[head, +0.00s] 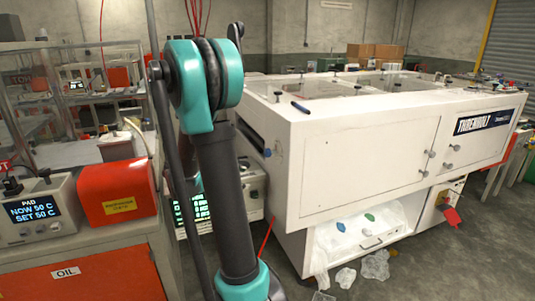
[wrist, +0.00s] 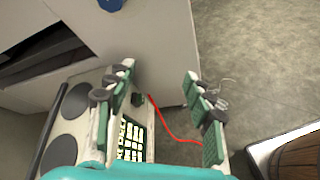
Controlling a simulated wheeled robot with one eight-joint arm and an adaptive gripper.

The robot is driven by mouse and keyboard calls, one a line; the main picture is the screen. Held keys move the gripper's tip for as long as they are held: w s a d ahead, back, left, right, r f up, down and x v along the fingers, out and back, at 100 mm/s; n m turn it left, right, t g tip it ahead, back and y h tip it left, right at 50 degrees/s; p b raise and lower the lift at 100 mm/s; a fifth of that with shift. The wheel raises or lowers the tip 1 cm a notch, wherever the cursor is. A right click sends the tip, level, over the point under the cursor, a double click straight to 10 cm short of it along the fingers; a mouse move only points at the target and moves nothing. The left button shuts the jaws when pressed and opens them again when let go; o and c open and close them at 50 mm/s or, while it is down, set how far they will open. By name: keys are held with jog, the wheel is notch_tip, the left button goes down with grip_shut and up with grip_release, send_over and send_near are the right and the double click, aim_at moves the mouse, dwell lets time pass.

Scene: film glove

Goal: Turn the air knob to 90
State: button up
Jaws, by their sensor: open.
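No label or scale reading "air" is legible, so I cannot tell for sure which knob is the air knob. A blue knob (head: 267,152) sits on the left end of the white machine; a blue knob also shows at the top edge of the wrist view (wrist: 112,4). My gripper (wrist: 158,88) is open and empty, with its green-padded fingers wide apart, above a control box (wrist: 82,118) and the grey floor. The box has a lit panel (wrist: 132,142), partly covered by the left finger. In the head view my arm hides the gripper.
The white machine (head: 350,150) fills the right side, with film bags (head: 345,275) below it. A pad controller (head: 35,210) and a red box (head: 118,190) stand at left. A red cord (wrist: 170,125) runs across the floor. A brown container (wrist: 298,158) is at lower right.

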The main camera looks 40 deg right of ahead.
aim_at(265, 153)
jog(key=w+d+r+n+g+h, duration=0.2)
jog(key=w+d+r+g+h, duration=0.1)
jog(key=w+r+g+h, duration=0.15)
jog(key=shift+t, duration=0.45)
jog(key=x, duration=1.1)
jog(key=shift+w+d+r, duration=0.3)
jog(key=shift+w+r, duration=0.05)
jog(key=shift+r, duration=0.05)
jog(key=c, duration=1.2)
